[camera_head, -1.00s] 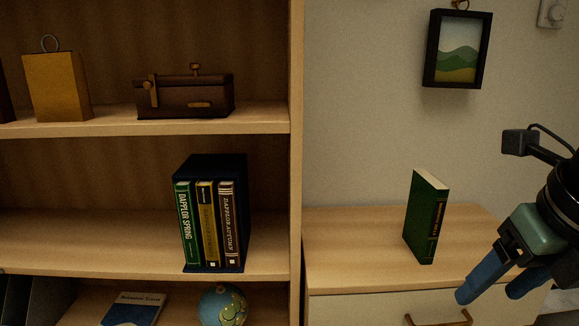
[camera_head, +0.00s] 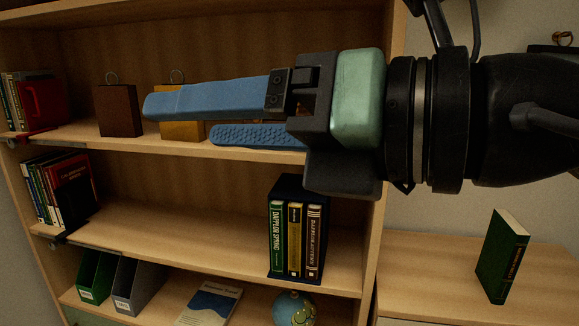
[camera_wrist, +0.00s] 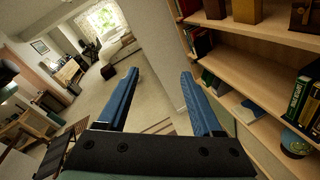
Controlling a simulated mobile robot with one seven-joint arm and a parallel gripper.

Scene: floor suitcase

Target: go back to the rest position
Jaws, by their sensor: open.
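My gripper (camera_head: 180,120) has two blue fingers spread apart with nothing between them. In the head view it reaches across the upper right from the right edge, pointing left, in front of the upper shelf of the bookcase. It hides part of that shelf, including where the dark brown box stood. In the wrist view the gripper (camera_wrist: 160,78) points out over open floor, with the bookcase (camera_wrist: 262,75) to its right.
A black holder (camera_head: 321,225) with several books stands on the middle shelf. A green book (camera_head: 502,257) stands upright on the cabinet (camera_head: 440,268) at right. A globe (camera_head: 294,309) is below. A carpeted room (camera_wrist: 95,115) opens out in the wrist view.

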